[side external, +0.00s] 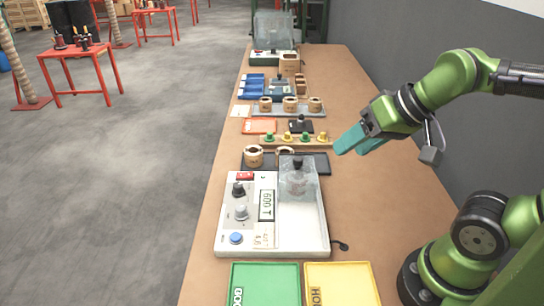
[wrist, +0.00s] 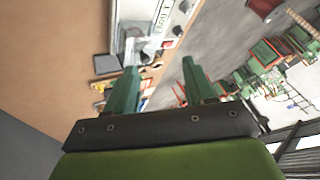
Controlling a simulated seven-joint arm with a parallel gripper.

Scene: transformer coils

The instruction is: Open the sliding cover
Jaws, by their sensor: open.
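A white and grey tester (side external: 248,245) with knobs, a blue button and a display stands on the bench, nearest the two trays. A clear cover (side external: 312,208) sits over the bay on its right side, with a dark knob or part near its far end; I cannot tell whether that part is on the cover or under it. The tester's display side also shows at the top of the wrist view (wrist: 132,12). My gripper (side external: 347,145) has teal fingers and hangs above the bench, right of and beyond the cover, apart from it. In the wrist view, my gripper (wrist: 158,78) is open and empty.
A green tray (side external: 265,285) and a yellow tray (side external: 342,285) lie in front of the tester. Behind it are a dark tray with coils (side external: 254,156), a strip with green and yellow pieces (side external: 296,138) and more fixtures. The bench's right side (side external: 385,205) is clear.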

